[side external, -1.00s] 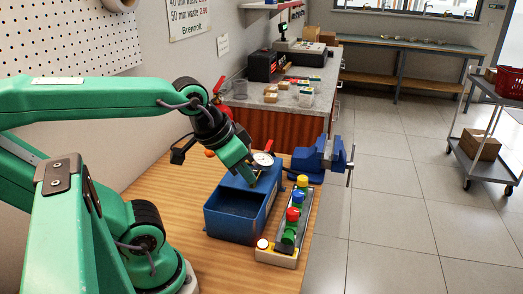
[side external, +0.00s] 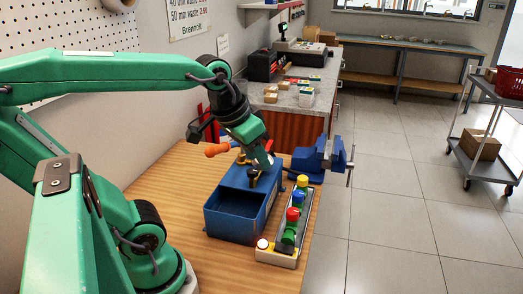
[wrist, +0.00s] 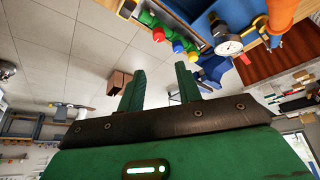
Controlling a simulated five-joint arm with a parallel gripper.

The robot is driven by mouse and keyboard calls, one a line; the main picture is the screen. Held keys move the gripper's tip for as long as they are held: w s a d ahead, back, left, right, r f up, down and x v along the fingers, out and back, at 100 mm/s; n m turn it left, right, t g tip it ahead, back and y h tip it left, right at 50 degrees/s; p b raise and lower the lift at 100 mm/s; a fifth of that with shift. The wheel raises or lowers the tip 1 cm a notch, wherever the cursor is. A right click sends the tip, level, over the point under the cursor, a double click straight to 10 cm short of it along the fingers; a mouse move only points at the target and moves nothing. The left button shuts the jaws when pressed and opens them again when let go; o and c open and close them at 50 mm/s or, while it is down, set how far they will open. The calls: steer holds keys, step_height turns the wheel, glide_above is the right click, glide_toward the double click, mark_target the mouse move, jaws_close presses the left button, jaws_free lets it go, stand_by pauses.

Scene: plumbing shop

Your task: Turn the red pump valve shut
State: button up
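The blue pump box (side external: 238,203) stands on the wooden bench, with brass fittings (side external: 248,183) at its far end. A round white gauge (wrist: 228,47) shows beside the fittings in the wrist view; the gripper hides it in the side view. A red knob (side external: 292,214) sits on a strip beside the box; it also shows in the wrist view (wrist: 177,47). My gripper (side external: 266,168) is over the pump's far end, apart from the red knob. In the wrist view its two fingers (wrist: 160,80) are spread and empty.
An orange handle (side external: 217,149) is left of the gripper. A blue vise (side external: 320,158) stands right behind. The front bench is clear.

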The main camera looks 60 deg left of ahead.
steer(key=w+a+r+n+g, duration=0.1)
steer(key=w+a+r+n, duration=0.1)
steer(key=w+a, duration=0.45)
steer(key=n+g, duration=0.4)
steer(key=n, duration=0.2)
glide_toward(270, 142)
steer(key=shift+s+a, duration=0.1)
steer(key=shift+s, duration=0.1)
steer(key=shift+f, duration=0.1)
steer(key=shift+f, duration=3.85)
jaws_close()
